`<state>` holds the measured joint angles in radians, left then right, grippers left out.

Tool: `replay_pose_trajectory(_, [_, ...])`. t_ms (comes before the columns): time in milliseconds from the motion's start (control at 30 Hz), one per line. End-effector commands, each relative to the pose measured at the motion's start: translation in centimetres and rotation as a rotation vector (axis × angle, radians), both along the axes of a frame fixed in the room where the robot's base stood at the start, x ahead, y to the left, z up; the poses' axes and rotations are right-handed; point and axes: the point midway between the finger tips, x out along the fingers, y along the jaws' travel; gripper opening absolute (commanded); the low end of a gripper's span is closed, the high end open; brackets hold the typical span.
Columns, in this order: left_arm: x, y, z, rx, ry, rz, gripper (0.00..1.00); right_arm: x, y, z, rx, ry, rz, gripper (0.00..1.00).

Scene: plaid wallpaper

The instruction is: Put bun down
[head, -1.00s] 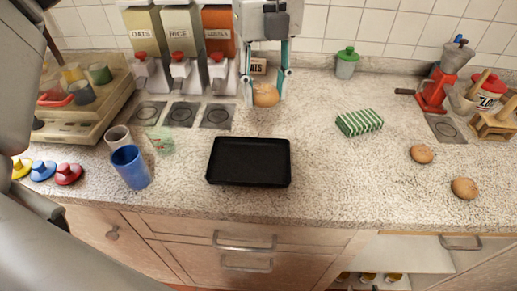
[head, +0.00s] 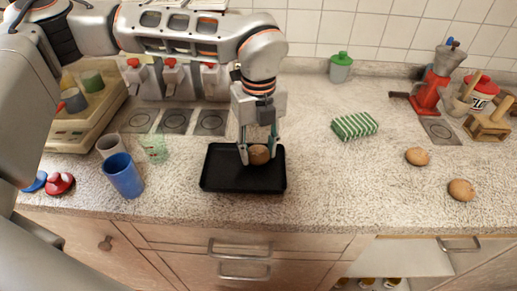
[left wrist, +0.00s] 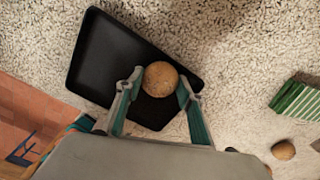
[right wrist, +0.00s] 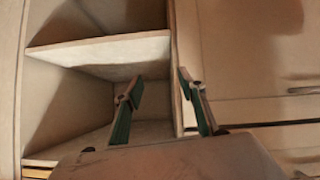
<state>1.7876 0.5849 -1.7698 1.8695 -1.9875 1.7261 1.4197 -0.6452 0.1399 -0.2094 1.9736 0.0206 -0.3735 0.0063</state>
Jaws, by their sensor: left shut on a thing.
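A round brown bun (head: 259,154) is between the fingertips of my left gripper (head: 258,150), which is shut on it. The bun is over the right part of the black tray (head: 222,180) on the counter. In the left wrist view the bun (left wrist: 160,79) sits between both fingertips, over the tray (left wrist: 95,70). I cannot tell whether it touches the tray floor. My right gripper (right wrist: 158,90) shows only in its wrist view, open and empty, in front of a cabinet with shelves. Two more buns (head: 417,157) (head: 461,190) lie on the counter at the right.
A blue cup (head: 123,176), a grey cup and a clear glass stand left of the tray. The counter between tray and cloth is clear.

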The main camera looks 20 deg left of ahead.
Motion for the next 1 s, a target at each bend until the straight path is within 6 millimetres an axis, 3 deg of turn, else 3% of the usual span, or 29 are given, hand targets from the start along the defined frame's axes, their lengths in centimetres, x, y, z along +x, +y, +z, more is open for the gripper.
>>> replay_pose_trajectory(367, [0.0, 0.0, -0.5, 0.0, 0.0, -0.001, 0.16, 0.1, 0.0, -0.1, -0.001, -0.001, 0.0, 0.4])
replay_pose_trajectory(400, [0.0, 0.0, -0.5, 0.0, 0.0, -0.001, 0.4, 0.1, 0.0, 0.0, -0.001, -0.002, 0.0, 0.4])
replay_pose_trajectory(467, [0.0, 0.0, -0.5, 0.0, -0.001, 0.0, 0.54, 0.1, 0.0, 0.0, -0.001, -0.002, 0.0, 0.4])
replay_pose_trajectory(800, [0.0, 0.0, -0.3, 0.0, -0.001, 0.0, 0.54, 0.1, 0.0, 0.1, -0.002, -0.004, 0.0, 0.4])
replay_pose_trajectory(1000, [0.2, 0.0, 1.6, -0.001, -0.006, 0.0, 0.54, 0.2, 0.0, 0.3, 0.0, -0.005, 0.0, 0.4])
